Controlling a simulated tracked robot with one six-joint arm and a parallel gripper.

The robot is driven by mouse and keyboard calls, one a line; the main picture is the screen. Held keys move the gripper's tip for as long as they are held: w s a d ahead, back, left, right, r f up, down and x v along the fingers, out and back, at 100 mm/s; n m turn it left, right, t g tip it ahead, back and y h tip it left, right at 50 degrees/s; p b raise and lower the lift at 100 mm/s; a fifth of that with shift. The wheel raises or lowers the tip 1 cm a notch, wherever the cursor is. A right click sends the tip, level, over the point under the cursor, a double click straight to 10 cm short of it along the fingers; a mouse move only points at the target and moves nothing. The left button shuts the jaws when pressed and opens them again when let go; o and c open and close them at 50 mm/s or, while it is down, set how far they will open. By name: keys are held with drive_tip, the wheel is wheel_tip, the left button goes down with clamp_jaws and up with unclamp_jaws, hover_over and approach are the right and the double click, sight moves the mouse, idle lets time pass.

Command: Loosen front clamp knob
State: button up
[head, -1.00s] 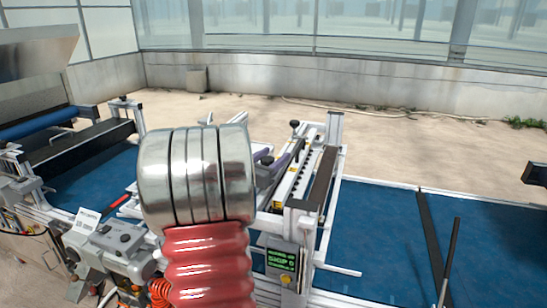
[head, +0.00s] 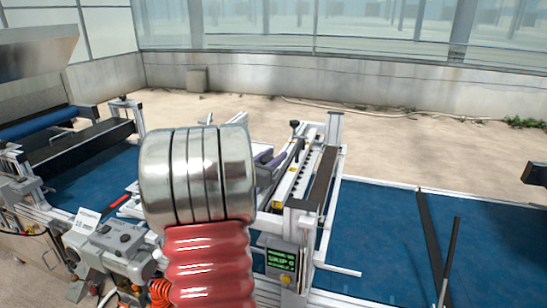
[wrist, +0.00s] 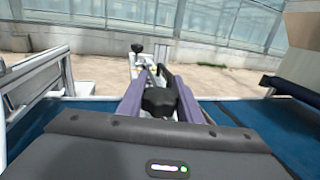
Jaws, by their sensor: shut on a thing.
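In the wrist view a black lobed knob (wrist: 158,101) sits between the two purple fingers of my gripper (wrist: 155,80). The fingers are shut on it, one on each side. I take it for the front clamp knob. A second black knob (wrist: 136,47) stands farther back, beyond the fingertips, apart from my gripper. In the head view that far knob (head: 294,124) stands at the back of the seeder frame. There my own arm hides most of my gripper and the front knob; only some purple finger (head: 263,154) shows beside the metal link.
The seeder's metal frame (head: 331,128) carries a slotted bar. A green-lit display (head: 281,261) with a yellow button hangs at its front. A blue belt (head: 378,235) runs below. A dark rod (head: 450,258) stands upright at the right.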

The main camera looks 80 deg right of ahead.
drive_tip(key=shift+r+n+t, duration=0.1)
drive_tip(key=shift+n+t, duration=0.4)
drive_tip(key=shift+t, duration=0.2)
drive_tip(key=shift+w+d+n+t+h, duration=0.1)
drive_tip(key=shift+w+n+t+h, duration=0.1)
drive_tip(key=shift+n+t, duration=0.25)
drive_tip(key=shift+w+n+t+h, duration=0.1)
drive_tip(key=shift+n+t+h, duration=0.15)
drive_tip(key=shift+t, duration=0.4)
drive_tip(key=shift+w+n+t, duration=0.1)
drive_tip(key=shift+n+t, duration=0.2)
drive_tip(key=shift+t, duration=0.2)
drive_tip(key=o, duration=1)
drive_tip(key=shift+o, duration=0.2)
drive_tip(key=a, duration=0.9)
drive_tip(key=w+a, duration=0.1)
drive_tip(key=a, duration=0.4)
